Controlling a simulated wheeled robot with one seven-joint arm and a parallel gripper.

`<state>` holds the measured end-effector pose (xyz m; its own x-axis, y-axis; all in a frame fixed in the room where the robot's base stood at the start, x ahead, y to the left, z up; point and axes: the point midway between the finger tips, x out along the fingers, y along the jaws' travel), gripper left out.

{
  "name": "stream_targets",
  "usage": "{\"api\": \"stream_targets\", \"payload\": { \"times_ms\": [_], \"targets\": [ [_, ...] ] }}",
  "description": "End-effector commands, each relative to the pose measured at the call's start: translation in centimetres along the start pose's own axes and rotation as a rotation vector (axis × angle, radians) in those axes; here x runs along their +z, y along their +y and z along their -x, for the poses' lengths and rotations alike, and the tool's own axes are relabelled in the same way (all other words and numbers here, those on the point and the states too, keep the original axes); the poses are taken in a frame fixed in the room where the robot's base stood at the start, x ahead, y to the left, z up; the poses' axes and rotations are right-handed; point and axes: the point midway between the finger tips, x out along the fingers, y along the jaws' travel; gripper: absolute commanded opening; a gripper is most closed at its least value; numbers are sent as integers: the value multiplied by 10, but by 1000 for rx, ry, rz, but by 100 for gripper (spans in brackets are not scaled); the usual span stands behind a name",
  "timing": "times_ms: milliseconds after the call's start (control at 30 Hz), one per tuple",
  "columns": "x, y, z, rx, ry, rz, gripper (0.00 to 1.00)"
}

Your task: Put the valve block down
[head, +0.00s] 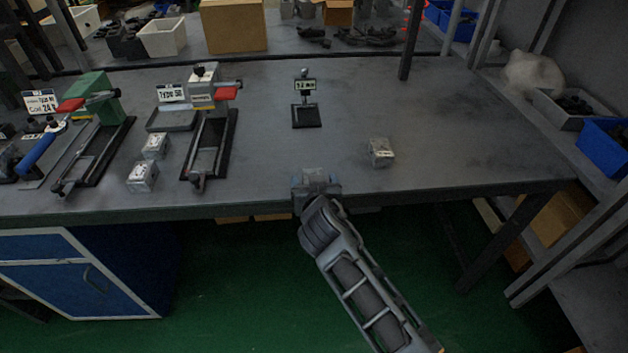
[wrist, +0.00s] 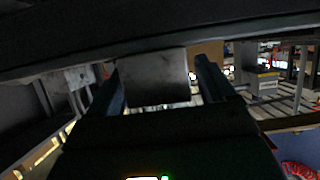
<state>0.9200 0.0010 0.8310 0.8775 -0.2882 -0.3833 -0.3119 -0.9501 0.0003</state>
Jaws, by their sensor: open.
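My gripper (head: 316,184) is at the front edge of the grey table (head: 270,110), near its middle. In the wrist view its two dark fingers (wrist: 160,80) stand apart, with a plain grey block (wrist: 155,78) between them. The block looks close to both fingers; I cannot tell whether it touches them or what it rests on. In the head view the gripper largely hides that spot. Another valve block (head: 381,152) sits on the table to the right of my gripper. Two more similar blocks, one farther back (head: 155,146) and one nearer (head: 142,176), sit on the left.
A small stand with a sign (head: 305,100) is behind my gripper. A clamp fixture with a red handle (head: 212,125) stands to the left, and another fixture (head: 95,130) beyond it. The table right of the stand is mostly clear. Blue bins (head: 606,145) are at the far right.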

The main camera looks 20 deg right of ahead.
Motion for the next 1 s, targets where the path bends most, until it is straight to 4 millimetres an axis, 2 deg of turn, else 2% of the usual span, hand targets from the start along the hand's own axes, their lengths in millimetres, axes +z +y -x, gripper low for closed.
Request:
{"api": "stream_targets", "payload": {
  "times_ms": [100, 400, 567, 833, 933, 1000],
  "targets": [
    [2, 0, 20, -2, 1, -1, 83],
    [0, -8, 64, -2, 0, 0, 83],
    [-2, -8, 74, -1, 0, 0, 83],
    [0, -7, 76, -3, -1, 1, 83],
    [10, -4, 82, -17, -9, 8, 83],
    [26, 0, 93, -38, -20, 16, 83]
  ]
}}
